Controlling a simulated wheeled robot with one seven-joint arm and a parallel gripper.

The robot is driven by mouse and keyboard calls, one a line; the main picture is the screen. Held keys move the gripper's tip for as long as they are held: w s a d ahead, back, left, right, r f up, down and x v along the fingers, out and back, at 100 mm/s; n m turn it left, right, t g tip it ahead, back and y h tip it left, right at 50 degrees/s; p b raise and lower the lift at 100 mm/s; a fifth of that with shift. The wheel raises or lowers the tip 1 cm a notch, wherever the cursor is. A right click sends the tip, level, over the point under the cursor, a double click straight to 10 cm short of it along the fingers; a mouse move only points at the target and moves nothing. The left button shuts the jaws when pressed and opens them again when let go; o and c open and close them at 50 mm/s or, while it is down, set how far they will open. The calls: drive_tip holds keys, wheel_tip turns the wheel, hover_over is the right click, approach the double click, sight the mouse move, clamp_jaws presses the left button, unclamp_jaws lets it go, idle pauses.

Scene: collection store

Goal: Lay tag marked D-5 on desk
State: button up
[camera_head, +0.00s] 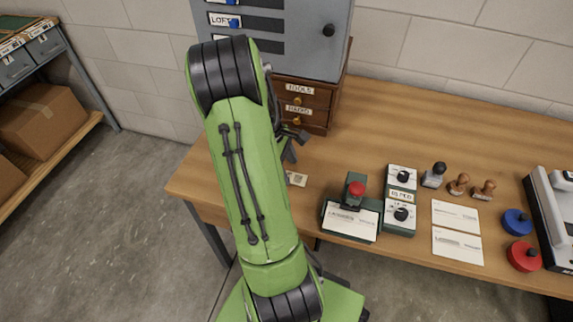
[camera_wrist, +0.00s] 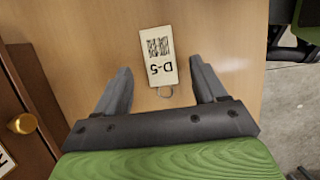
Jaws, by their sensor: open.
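The tag marked D-5 (camera_wrist: 160,56) lies flat on the desk (camera_wrist: 222,22) in the wrist view. It is a white card with a barcode-like block and a small metal ring at its near end. It also shows in the head view as a small pale card (camera_head: 297,179) beside my arm, near the desk's front edge. My gripper (camera_wrist: 160,76) is open and empty, with a finger on each side of the tag and a gap to both. I cannot tell its height above the desk. In the head view my arm mostly hides the gripper.
A small wooden drawer unit (camera_head: 312,107) stands close by; its brass knob (camera_wrist: 22,124) shows in the wrist view. To the right are a green stamping device (camera_head: 353,205), a dial box (camera_head: 400,198), several stamps (camera_head: 458,186), and cards (camera_head: 456,216).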

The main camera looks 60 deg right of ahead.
drive_tip(key=p+v, duration=0.6)
drive_tip(key=v, duration=0.9)
drive_tip(key=shift+r, duration=0.35)
